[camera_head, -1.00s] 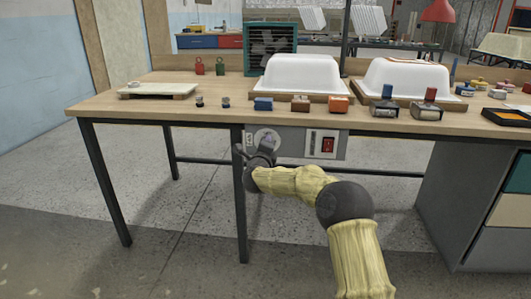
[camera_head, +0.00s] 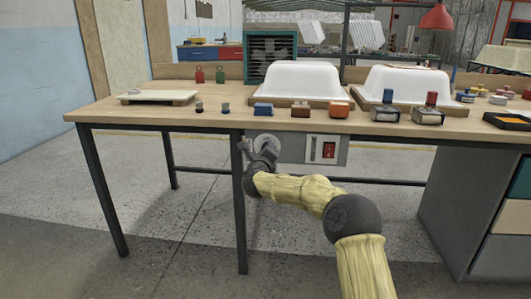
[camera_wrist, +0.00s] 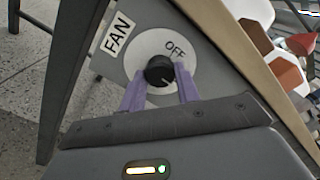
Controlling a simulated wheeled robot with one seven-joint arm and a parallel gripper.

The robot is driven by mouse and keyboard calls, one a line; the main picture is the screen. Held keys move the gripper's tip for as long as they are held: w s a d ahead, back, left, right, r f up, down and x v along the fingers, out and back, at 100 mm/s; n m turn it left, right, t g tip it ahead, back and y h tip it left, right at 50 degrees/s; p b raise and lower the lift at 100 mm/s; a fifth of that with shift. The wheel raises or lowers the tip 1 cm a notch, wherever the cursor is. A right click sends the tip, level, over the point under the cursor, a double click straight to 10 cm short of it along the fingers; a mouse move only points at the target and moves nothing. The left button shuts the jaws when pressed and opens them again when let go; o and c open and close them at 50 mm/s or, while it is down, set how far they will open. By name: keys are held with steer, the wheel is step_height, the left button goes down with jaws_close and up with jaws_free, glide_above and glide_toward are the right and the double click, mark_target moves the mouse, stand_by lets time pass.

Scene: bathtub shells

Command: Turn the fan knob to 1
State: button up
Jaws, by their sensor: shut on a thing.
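The fan knob (camera_wrist: 159,70) is a small black round knob on a pale round dial (camera_wrist: 150,45) in the wrist view. The dial shows the word OFF to the upper right of the knob; no numeral can be read. A FAN label (camera_wrist: 116,34) is at its left. My gripper (camera_wrist: 160,84) has its two purple fingers on either side of the knob, shut on it. In the head view the dial (camera_head: 267,142) sits on the grey panel under the bench, with my gripper (camera_head: 263,155) in front, hiding the knob.
A red switch (camera_head: 328,149) is on the same panel, right of the dial. A dark table leg (camera_head: 240,210) stands close to my gripper's left. The wooden bench top (camera_head: 150,112) overhangs above, with white tub shells (camera_head: 297,80) on it.

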steer(key=o, duration=1)
steer(key=shift+f, duration=0.25)
steer(key=shift+r, duration=0.15)
steer(key=s+p, duration=0.1)
steer(key=s, duration=0.4)
steer(key=s+p, duration=0.1)
steer(key=s, duration=0.5)
steer(key=s+p, duration=0.2)
steer(key=s, duration=0.4)
steer(key=shift+s+a, duration=0.25)
steer(key=shift+a, duration=0.05)
